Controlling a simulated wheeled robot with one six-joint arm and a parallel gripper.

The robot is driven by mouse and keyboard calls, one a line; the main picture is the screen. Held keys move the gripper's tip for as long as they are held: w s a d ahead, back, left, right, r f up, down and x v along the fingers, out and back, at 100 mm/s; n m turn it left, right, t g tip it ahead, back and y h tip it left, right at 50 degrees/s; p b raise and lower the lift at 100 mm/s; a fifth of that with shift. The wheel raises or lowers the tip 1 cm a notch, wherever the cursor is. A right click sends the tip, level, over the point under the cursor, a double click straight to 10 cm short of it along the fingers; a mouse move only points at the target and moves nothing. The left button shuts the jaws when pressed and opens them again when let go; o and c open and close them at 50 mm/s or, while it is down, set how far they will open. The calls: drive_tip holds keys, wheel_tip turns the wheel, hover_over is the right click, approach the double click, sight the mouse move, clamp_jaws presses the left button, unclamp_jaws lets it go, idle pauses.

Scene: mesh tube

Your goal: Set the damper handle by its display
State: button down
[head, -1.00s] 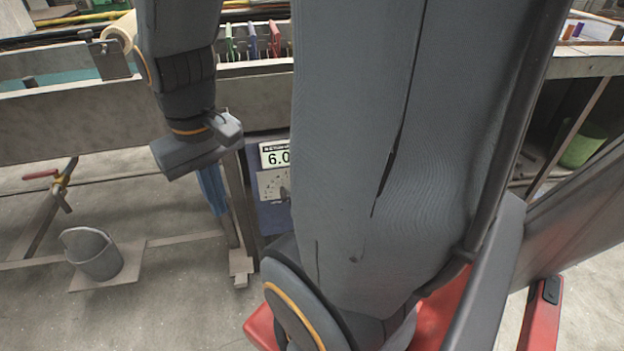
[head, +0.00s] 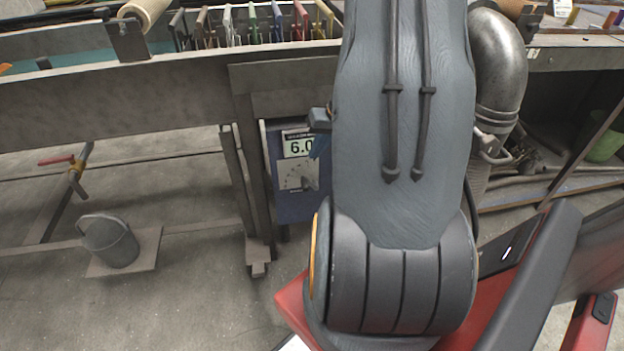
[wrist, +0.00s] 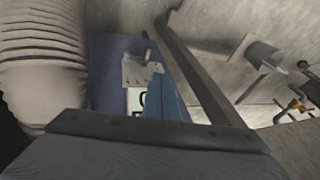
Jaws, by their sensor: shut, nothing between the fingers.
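The display (head: 299,146) on a blue box (head: 290,207) reads 6.0, its right edge hidden; part of it shows in the wrist view (wrist: 135,99). Below it is a pale dial scale (head: 297,177), also in the wrist view (wrist: 137,72). A metal lever (head: 493,150) sits on the silver duct; I cannot tell whether it is the damper handle. A small lever-like piece (wrist: 148,54) shows by the scale. My gripper's blue fingers (head: 319,148) are shut and empty in front of the box, mostly hidden by my arm; they show in the wrist view (wrist: 163,92).
The silver duct elbow (head: 499,62) stands right of my arm, and a ribbed hose (wrist: 40,62) shows in the wrist view. A steel bench (head: 120,112) runs along the back with a leg (head: 240,190) beside the box. A grey bucket (head: 109,241) stands on the floor at left.

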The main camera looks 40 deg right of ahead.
drive_tip(key=s+d+f, duration=0.2)
drive_tip(key=d+f, duration=0.2)
drive_tip(key=d, duration=0.1)
drive_tip(key=a+b+x, duration=0.1)
drive_tip(key=x, duration=1.2)
drive_tip(key=shift+w+a+r+m+h, duration=0.3)
drive_tip(key=shift+w+a, duration=0.05)
drive_tip(key=shift+w, duration=0.05)
drive_tip(key=shift+f+b, duration=0.1)
drive_tip(key=shift+b, duration=0.3)
